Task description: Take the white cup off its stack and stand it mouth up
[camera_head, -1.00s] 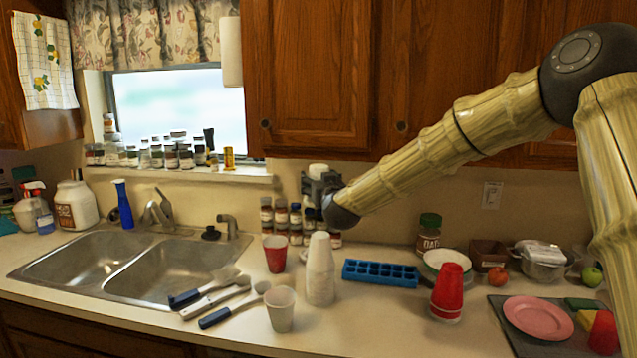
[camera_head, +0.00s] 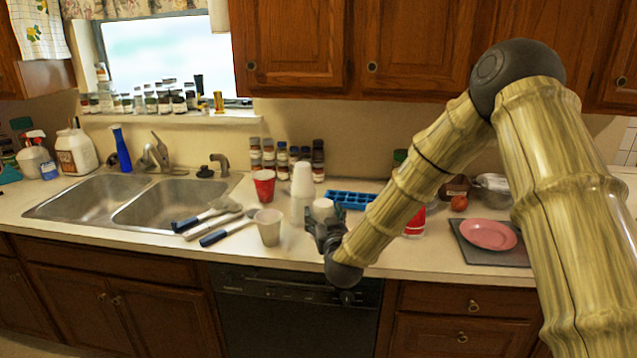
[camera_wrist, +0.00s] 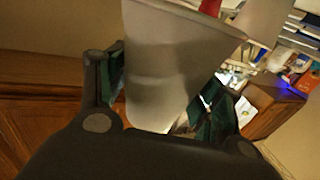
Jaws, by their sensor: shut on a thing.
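My gripper (camera_head: 322,230) is shut on a white cup (camera_head: 323,207), near the counter's front edge in the head view. In the wrist view the held cup (camera_wrist: 165,70) sits between the two fingers, its wider end toward the top of the picture. The gripper partly hides it in the head view, so I cannot tell whether it touches the counter. The stack of white cups (camera_head: 302,190) stands mouth down just behind and left of it, apart from it. Another whitish cup (camera_head: 268,229) stands mouth up at the front left.
A red cup (camera_head: 264,184) stands behind, and brushes (camera_head: 218,220) lie near the sink (camera_head: 165,208). A blue ice tray (camera_head: 352,200) lies behind the gripper. My arm partly hides a red cup stack (camera_head: 414,224). A pink plate (camera_head: 488,234) lies at the right.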

